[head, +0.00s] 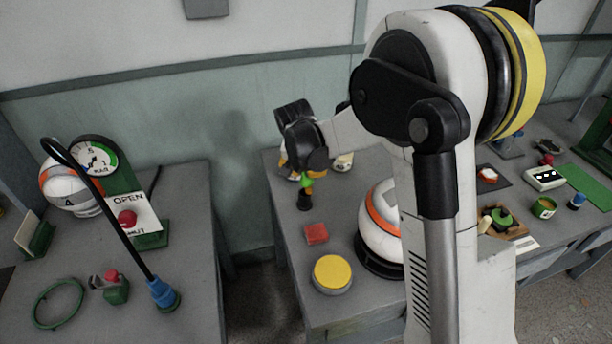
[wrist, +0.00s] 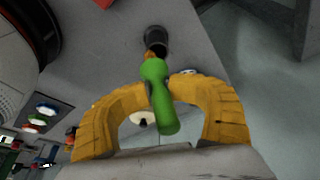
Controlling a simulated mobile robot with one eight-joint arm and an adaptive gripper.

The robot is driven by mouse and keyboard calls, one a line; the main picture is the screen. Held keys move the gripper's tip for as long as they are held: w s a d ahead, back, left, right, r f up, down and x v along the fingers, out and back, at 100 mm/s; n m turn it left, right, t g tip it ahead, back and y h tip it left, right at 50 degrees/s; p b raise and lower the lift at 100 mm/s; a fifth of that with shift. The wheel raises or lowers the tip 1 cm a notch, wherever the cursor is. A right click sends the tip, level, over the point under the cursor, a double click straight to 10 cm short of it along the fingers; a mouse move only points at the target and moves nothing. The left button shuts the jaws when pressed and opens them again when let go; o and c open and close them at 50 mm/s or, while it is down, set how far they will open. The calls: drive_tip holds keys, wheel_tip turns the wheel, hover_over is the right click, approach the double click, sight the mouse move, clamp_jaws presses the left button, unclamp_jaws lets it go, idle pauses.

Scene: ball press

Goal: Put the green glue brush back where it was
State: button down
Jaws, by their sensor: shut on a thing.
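The green glue brush (wrist: 156,95) is between the yellow fingers of my gripper (wrist: 160,85) in the wrist view. Its orange-brown end points at the dark cup (wrist: 152,38) and overlaps the cup's mouth. I cannot tell how far inside the cup it is. In the head view, my gripper (head: 305,172) is near the back left corner of the middle table. The brush's green part (head: 307,181) shows just above the dark cup (head: 304,201), which stands on the table. The gripper's fingers are partly hidden by the wrist.
On the middle table (head: 285,245) are a red block (head: 316,233), a yellow button (head: 332,273) and a white-orange ball (head: 377,222) on a dark ring base. My arm hides part of this table. The left table holds a gauge (head: 97,158) and a blue-based pole (head: 163,293). A gap separates the tables.

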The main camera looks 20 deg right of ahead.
drive_tip(key=c, duration=1.5)
unclamp_jaws()
drive_tip(key=shift+o, duration=0.2)
drive_tip(key=p+v, duration=0.4)
drive_tip(key=v, duration=0.8)
drive_tip(key=s+d+r+n+t+y, duration=0.1)
drive_tip(key=s+r, duration=0.3)
drive_tip(key=s, duration=0.3)
drive_tip(key=s+d+r+n+t, duration=0.1)
drive_tip(key=s+r+n, duration=0.15)
drive_tip(key=s, duration=0.45)
drive_tip(key=s+n+t+y, duration=0.1)
drive_tip(key=s+n, duration=0.1)
drive_tip(key=s, duration=0.9)
drive_tip(key=shift+s+f, duration=0.35)
